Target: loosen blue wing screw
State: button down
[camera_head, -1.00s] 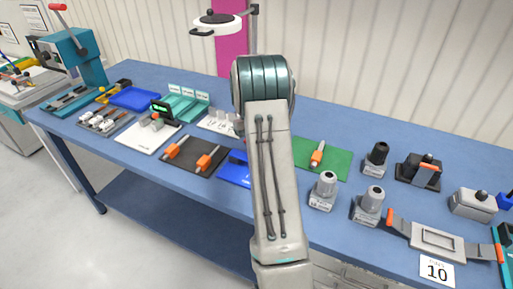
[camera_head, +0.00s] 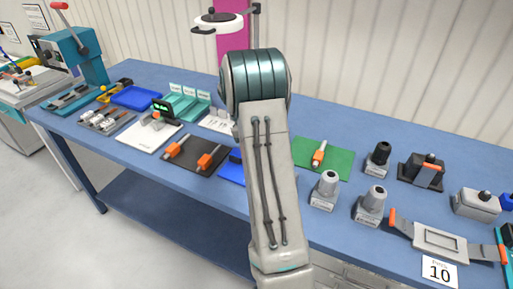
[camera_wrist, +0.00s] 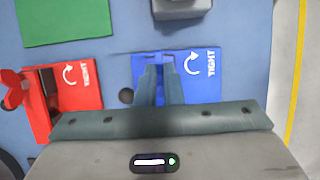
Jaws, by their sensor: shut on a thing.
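My gripper (camera_wrist: 165,84) is in the middle of the wrist view, over a blue plate (camera_wrist: 205,88) marked "TIGHT" with a curved arrow. Its two fingers are close together and shut on the blue wing screw, of which only a little blue (camera_wrist: 158,60) shows near the fingertips. The fingers hide most of the screw, so its angle cannot be told. In the head view my arm hides the gripper and the screw, and only the left part of the blue plate (camera_head: 231,168) shows.
A red fixture (camera_wrist: 85,88), also marked "TIGHT", with a red wing screw (camera_wrist: 14,88) stands left of the blue plate. A green mat (camera_wrist: 65,20) and a grey block (camera_wrist: 182,8) lie beyond. In the head view, grey knobs (camera_head: 326,186) stand right of my arm.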

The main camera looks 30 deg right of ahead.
dwell(0.5)
jog(key=c, duration=1.6)
grip_release()
jog(key=shift+o, duration=0.2)
jog(key=b+v, duration=0.1)
jog(key=v, duration=1.3)
jog(key=shift+f, duration=0.1)
